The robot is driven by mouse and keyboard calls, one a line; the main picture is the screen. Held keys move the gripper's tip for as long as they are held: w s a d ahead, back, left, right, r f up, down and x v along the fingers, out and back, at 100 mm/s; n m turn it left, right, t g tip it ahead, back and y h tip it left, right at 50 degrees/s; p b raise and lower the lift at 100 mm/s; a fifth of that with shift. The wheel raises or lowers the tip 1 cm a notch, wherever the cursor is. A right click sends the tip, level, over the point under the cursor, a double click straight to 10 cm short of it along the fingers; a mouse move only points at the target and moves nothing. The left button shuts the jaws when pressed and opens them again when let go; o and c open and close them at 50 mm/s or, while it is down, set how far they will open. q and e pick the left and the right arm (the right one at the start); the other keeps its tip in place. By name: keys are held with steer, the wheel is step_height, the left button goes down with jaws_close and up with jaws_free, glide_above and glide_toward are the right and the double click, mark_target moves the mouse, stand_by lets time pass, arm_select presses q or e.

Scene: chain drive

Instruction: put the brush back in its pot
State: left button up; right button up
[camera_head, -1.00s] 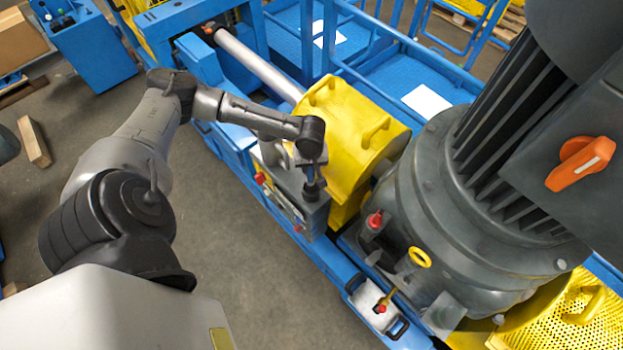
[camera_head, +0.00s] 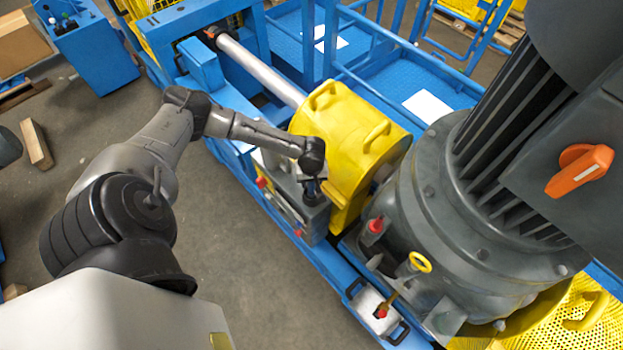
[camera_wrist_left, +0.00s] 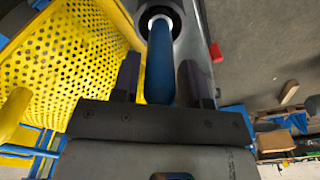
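My left gripper (camera_head: 312,192) is at the grey box beside the yellow drum in the head view. In the left wrist view, the brush's blue handle (camera_wrist_left: 161,60) stands between the two fingers of the gripper (camera_wrist_left: 160,75). Narrow gaps show beside the handle, so the fingers look open around it. The bristles are hidden. In the head view the arm and hand hide most of the brush and pot. My right gripper is not in view.
The yellow drum (camera_head: 345,130) and big grey motor (camera_head: 470,215) stand close on the right. A white container (camera_head: 368,302) with a red-tipped part sits on the blue frame (camera_head: 338,268).

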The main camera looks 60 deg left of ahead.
arm_select(q)
steer(key=shift+o, duration=1.2)
steer(key=shift+r, duration=0.15)
